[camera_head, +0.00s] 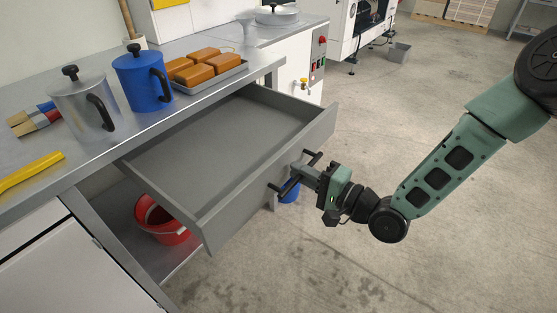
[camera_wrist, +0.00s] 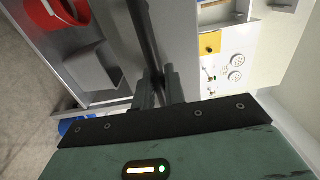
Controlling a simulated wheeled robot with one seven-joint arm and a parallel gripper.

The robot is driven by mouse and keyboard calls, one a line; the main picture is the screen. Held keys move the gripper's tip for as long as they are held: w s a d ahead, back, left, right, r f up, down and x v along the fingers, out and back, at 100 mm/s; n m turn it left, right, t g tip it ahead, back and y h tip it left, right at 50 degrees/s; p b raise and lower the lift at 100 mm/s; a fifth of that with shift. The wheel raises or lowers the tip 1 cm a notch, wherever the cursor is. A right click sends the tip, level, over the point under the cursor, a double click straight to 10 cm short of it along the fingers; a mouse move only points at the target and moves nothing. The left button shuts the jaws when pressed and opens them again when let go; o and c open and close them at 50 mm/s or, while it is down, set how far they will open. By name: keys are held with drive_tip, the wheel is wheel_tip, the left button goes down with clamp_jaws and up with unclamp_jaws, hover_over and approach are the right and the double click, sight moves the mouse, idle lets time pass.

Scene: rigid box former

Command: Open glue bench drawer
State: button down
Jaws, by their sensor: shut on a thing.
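The grey glue bench drawer (camera_head: 225,140) is pulled well out from under the metal bench top (camera_head: 215,82), and its inside looks empty. Its dark bar handle (camera_head: 286,188) is on the front panel. My gripper (camera_head: 304,172) is at the middle of this handle, shut on it. In the wrist view my gripper's two fingers (camera_wrist: 160,88) are close together around the dark handle bar (camera_wrist: 143,30). The fingers cover the gripped part of the bar.
On the bench top are a metal pot (camera_head: 84,103), a blue pot (camera_head: 143,82), brushes (camera_head: 33,120), a yellow tool (camera_head: 30,170) and a tray (camera_head: 218,79) of brown blocks. A red bucket (camera_head: 160,222) stands on the shelf below. The floor (camera_head: 400,270) at the right is clear.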

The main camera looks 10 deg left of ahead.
drive_tip(key=v, duration=0.8)
drive_tip(key=c, duration=1.5)
unclamp_jaws()
drive_tip(key=shift+c, duration=0.2)
drive_tip(key=v, duration=1.7)
drive_tip(key=shift+s+d, duration=0.15)
drive_tip(key=shift+d, duration=0.1)
drive_tip(key=shift+f, duration=0.1)
